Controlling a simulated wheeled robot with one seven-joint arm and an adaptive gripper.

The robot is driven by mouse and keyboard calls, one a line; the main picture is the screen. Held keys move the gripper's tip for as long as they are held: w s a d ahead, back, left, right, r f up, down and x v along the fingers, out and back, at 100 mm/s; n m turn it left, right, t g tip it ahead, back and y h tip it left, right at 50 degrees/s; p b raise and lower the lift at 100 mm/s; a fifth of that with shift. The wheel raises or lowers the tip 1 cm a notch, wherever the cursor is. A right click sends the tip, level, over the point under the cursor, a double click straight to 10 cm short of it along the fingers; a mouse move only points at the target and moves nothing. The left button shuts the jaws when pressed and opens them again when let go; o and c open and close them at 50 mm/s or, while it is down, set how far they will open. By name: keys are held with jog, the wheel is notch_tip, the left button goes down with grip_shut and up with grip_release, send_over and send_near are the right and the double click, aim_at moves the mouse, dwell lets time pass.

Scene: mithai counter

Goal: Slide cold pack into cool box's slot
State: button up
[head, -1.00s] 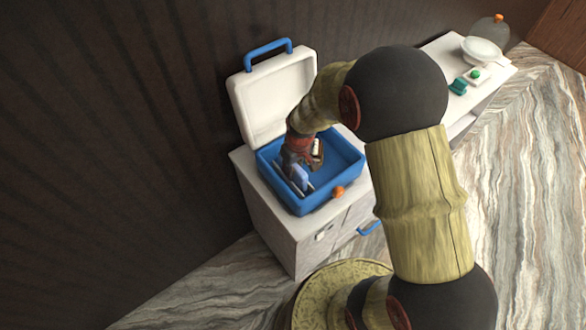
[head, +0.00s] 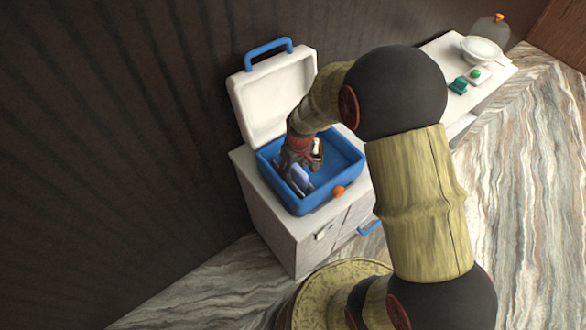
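The cool box (head: 318,205) is blue, with its white lid (head: 272,98) standing open at the back. My gripper (head: 303,170) reaches down inside the box, at its left part. The cold pack (head: 303,180) is a small light-blue slab low in the box, directly below and against my gripper. The slot around it is mostly hidden by the gripper and the box wall. The fingers are too small and partly covered, so I cannot tell whether they still grip the pack.
The box stands on a white cabinet (head: 290,235). An orange knob (head: 338,191) is on the box front. The right part of the box interior is empty. At the back right, a white counter holds a green item (head: 458,86), a white bowl (head: 481,50) and a jar (head: 494,30).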

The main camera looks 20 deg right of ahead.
jog(key=shift+s, duration=0.1)
jog(key=r, duration=0.4)
jog(key=s+r, duration=0.1)
jog(key=r, duration=0.6)
jog(key=shift+s+d+r, duration=0.25)
jog(key=shift+s+r, duration=0.05)
jog(key=shift+r, duration=0.1)
